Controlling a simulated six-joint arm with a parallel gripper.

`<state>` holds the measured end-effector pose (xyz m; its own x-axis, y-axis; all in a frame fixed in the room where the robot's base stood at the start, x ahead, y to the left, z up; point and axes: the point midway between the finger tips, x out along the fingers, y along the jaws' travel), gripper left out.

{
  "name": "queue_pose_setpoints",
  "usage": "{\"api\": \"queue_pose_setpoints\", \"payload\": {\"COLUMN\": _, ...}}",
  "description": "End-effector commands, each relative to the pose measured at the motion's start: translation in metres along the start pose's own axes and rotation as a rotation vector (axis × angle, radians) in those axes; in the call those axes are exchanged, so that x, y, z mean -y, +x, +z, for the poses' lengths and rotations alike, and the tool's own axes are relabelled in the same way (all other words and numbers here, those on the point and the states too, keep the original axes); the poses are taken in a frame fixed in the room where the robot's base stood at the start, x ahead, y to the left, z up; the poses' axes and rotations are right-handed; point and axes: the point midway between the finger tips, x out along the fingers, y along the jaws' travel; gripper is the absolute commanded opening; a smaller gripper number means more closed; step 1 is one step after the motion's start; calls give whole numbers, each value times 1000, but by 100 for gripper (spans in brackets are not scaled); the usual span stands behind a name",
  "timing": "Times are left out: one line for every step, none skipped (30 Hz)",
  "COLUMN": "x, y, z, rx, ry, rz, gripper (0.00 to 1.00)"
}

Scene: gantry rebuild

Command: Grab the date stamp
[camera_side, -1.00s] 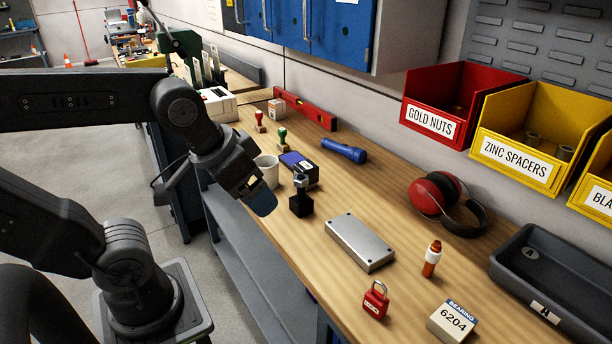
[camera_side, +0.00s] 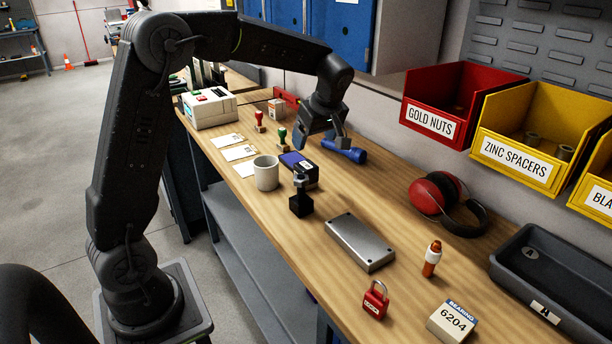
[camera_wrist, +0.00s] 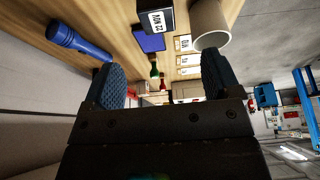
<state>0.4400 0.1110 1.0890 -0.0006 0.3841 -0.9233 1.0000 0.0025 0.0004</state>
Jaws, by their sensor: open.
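A black block with a white label (camera_side: 307,167), which looks like the date stamp, stands near the middle of the bench. In the wrist view the block (camera_wrist: 155,18) is at the top, its label carrying date-like text. A dark blue pad (camera_side: 292,159) is beside it, also seen in the wrist view (camera_wrist: 150,40). My gripper (camera_side: 326,142) is above the bench, behind the block and near the blue flashlight. In the wrist view its two textured fingers (camera_wrist: 160,80) are apart, with nothing held between them.
Green-handled (camera_side: 283,142) and red-handled (camera_side: 259,121) stamps stand behind. A blue flashlight (camera_side: 350,153) lies by my gripper. A metal box (camera_side: 360,242) lies in front.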

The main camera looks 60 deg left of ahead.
Motion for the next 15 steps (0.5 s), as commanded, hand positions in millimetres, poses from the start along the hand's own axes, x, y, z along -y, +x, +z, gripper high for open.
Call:
{"api": "queue_pose_setpoints", "payload": {"x": 0, "y": 8, "z": 0, "rx": 0, "ry": -2, "rz": -5, "gripper": 83}}
{"api": "queue_pose_setpoints", "payload": {"x": 1, "y": 13, "z": 0, "rx": 0, "ry": -1, "rz": -6, "gripper": 83}}
{"api": "queue_pose_setpoints", "payload": {"x": 1, "y": 20, "z": 0, "rx": 0, "ry": 0, "rz": -5, "gripper": 83}}
{"api": "queue_pose_setpoints", "payload": {"x": 1, "y": 26, "z": 0, "rx": 1, "ry": 0, "rz": -6, "gripper": 83}}
{"api": "queue_pose_setpoints", "payload": {"x": 1, "y": 32, "z": 0, "rx": 1, "ry": 0, "rz": -6, "gripper": 83}}
{"api": "queue_pose_setpoints", "payload": {"x": 1, "y": 41, "z": 0, "rx": 1, "ry": 0, "rz": -6, "gripper": 83}}
{"api": "queue_pose_setpoints", "payload": {"x": 1, "y": 46, "z": 0, "rx": 2, "ry": 1, "rz": -5, "gripper": 83}}
{"api": "queue_pose_setpoints", "payload": {"x": 1, "y": 52, "z": 1, "rx": 2, "ry": 1, "rz": -5, "gripper": 83}}
{"api": "queue_pose_setpoints", "payload": {"x": 1, "y": 59, "z": 1, "rx": 2, "ry": 2, "rz": -5, "gripper": 83}}
{"api": "queue_pose_setpoints", "payload": {"x": 1, "y": 63, "z": 1, "rx": 2, "ry": 2, "rz": -4, "gripper": 83}}
{"api": "queue_pose_setpoints", "payload": {"x": 0, "y": 67, "z": 0, "rx": 1, "ry": 1, "rz": -3, "gripper": 83}}
{"api": "queue_pose_setpoints", "payload": {"x": 0, "y": 72, "z": 0, "rx": 1, "ry": 1, "rz": -3, "gripper": 83}}
{"api": "queue_pose_setpoints", "payload": {"x": 0, "y": 75, "z": 0, "rx": 1, "ry": 1, "rz": -2, "gripper": 83}}
{"api": "queue_pose_setpoints", "payload": {"x": 0, "y": 77, "z": 0, "rx": 1, "ry": 1, "rz": -2, "gripper": 83}}
{"api": "queue_pose_setpoints", "payload": {"x": 0, "y": 79, "z": 0, "rx": 1, "ry": 1, "rz": -1, "gripper": 83}}
